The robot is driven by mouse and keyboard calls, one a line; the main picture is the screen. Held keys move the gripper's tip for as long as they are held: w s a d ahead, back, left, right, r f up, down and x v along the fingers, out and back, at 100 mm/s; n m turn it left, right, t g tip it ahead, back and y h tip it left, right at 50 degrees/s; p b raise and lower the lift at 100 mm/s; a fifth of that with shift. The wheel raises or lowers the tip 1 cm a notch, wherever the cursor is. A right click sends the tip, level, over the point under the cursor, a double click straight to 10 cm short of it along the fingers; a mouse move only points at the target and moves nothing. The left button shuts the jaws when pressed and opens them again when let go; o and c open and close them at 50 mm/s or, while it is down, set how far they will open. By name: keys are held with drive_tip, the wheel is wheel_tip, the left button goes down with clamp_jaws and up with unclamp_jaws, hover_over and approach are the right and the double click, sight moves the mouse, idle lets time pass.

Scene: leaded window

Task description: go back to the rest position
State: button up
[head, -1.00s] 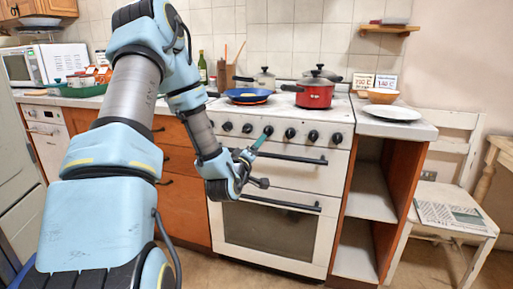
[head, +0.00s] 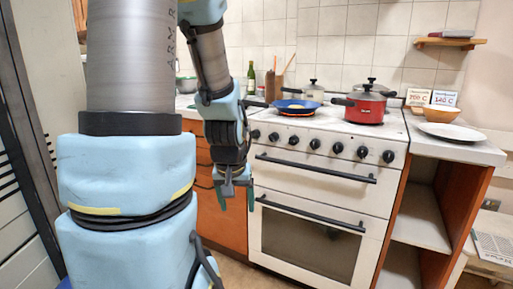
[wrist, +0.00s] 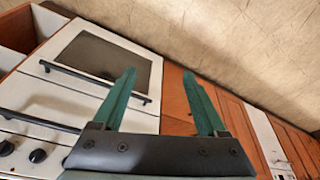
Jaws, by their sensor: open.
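My gripper (head: 236,193) hangs pointing down in the head view, in front of the orange cabinet doors and just left of the white stove (head: 318,190). In the wrist view my gripper (wrist: 165,100) shows two green fingers spread wide apart with nothing between them. The stove's oven door (wrist: 105,58) and the wooden cabinet fronts (wrist: 180,90) lie beyond the fingers. The gripper touches nothing that I can see.
A blue pan (head: 297,104) and a red pot (head: 366,106) stand on the stove top. A white plate (head: 449,132) and an orange bowl (head: 440,113) are on the right counter. The floor (wrist: 230,40) before the cabinets looks clear.

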drive_tip(key=s+a+r+g, duration=0.1)
drive_tip(key=s+a+g, duration=0.1)
drive_tip(key=s, duration=0.3)
wheel_tip(320, 180, up, 13)
drive_tip(key=p, duration=1.3)
drive_tip(key=shift+r, duration=0.15)
drive_tip(key=shift+d, duration=0.15)
